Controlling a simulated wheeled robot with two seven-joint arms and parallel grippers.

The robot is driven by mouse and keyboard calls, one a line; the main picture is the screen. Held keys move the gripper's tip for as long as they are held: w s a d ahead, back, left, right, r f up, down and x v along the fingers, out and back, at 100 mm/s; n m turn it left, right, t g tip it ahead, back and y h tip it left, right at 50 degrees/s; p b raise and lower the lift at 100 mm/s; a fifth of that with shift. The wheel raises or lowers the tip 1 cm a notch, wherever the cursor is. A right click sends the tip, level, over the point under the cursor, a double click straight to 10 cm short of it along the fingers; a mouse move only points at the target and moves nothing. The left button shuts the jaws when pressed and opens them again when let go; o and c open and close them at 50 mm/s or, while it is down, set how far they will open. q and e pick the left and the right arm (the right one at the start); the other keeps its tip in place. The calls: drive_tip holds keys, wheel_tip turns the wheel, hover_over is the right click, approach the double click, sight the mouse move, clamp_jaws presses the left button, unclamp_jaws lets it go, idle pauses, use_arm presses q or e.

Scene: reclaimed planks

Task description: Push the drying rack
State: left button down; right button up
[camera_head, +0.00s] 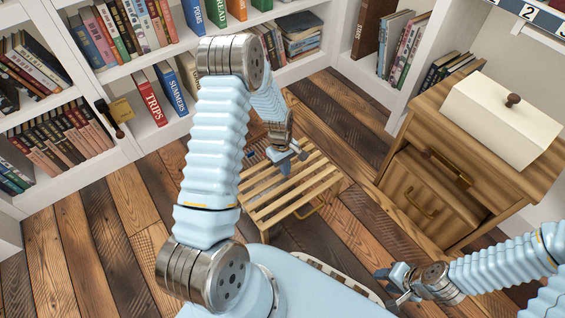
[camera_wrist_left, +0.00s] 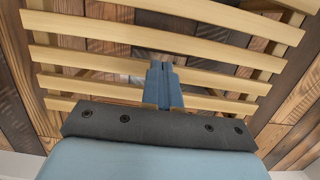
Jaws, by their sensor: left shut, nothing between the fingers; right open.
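The drying rack (camera_head: 315,171) is a low wooden frame of pale slats on the plank floor, in the middle of the head view and partly hidden behind my left arm. Its slats (camera_wrist_left: 160,38) fill much of the left wrist view. My left gripper (camera_head: 287,165) is shut and empty at the rack's far part, over the slats. In the left wrist view its closed fingers (camera_wrist_left: 163,85) overlap the slats; I cannot tell whether they touch. My right gripper (camera_head: 388,285) is open and empty at the lower right, apart from the rack.
White bookshelves (camera_head: 125,75) with many books line the back and left. A wooden cabinet (camera_head: 420,190) with a cream box (camera_head: 505,115) on top stands to the right. Plank floor (camera_head: 365,235) is clear between rack and cabinet.

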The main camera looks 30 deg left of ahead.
sight(296, 188)
use_arm(q)
drive_tip(key=d, duration=0.2)
drive_tip(key=s+d, duration=0.1)
drive_tip(key=d, duration=0.1)
drive_tip(key=s+d, duration=0.1)
drive_tip(key=shift+s+d, duration=0.25)
drive_tip(key=shift+d, duration=0.15)
drive_tip(key=shift+a+f+b, duration=0.1)
drive_tip(key=shift+f+b, duration=0.3)
drive_tip(key=shift+f, duration=0.4)
drive_tip(key=shift+f+b, duration=0.1)
drive_tip(key=shift+b, duration=0.2)
